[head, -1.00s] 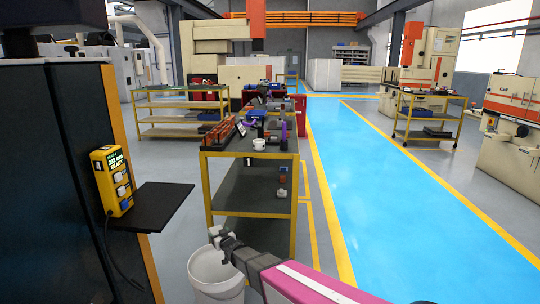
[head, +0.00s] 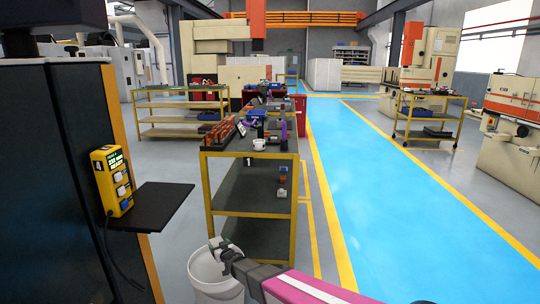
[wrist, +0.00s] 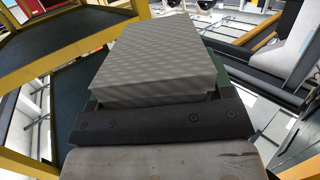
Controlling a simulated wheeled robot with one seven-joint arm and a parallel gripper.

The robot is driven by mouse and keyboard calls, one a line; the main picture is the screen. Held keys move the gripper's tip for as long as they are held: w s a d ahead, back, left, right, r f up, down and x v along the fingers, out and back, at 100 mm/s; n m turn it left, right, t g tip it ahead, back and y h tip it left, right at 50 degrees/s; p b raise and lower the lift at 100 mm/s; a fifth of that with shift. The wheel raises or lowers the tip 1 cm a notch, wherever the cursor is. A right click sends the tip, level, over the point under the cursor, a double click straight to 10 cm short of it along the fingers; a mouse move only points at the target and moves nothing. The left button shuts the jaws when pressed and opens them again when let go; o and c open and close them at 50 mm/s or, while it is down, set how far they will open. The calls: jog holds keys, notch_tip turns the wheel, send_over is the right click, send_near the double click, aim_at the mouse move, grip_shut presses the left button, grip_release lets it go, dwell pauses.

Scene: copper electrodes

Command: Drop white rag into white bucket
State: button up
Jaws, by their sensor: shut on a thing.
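The white bucket (head: 205,290) stands on the floor at the lower middle of the head view, in front of the yellow-framed cart. My gripper (head: 222,250) is over the right side of its opening, and its tip overlaps the rim in the picture. My gripper is shut on the white rag (wrist: 160,55). In the wrist view the rag is a flat, pale grey, woven-looking block beyond the dark gripper bar. In the head view the rag is small and hard to tell from the bucket. Its height relative to the rim is unclear.
The yellow-framed cart (head: 250,205), with a mug (head: 259,144) and tools on top, stands just behind the bucket. A dark cabinet (head: 45,190) with a black shelf (head: 160,205) is at left. The blue walkway (head: 390,200) at right is clear.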

jog(key=o, duration=1)
jog(key=v, duration=1.1)
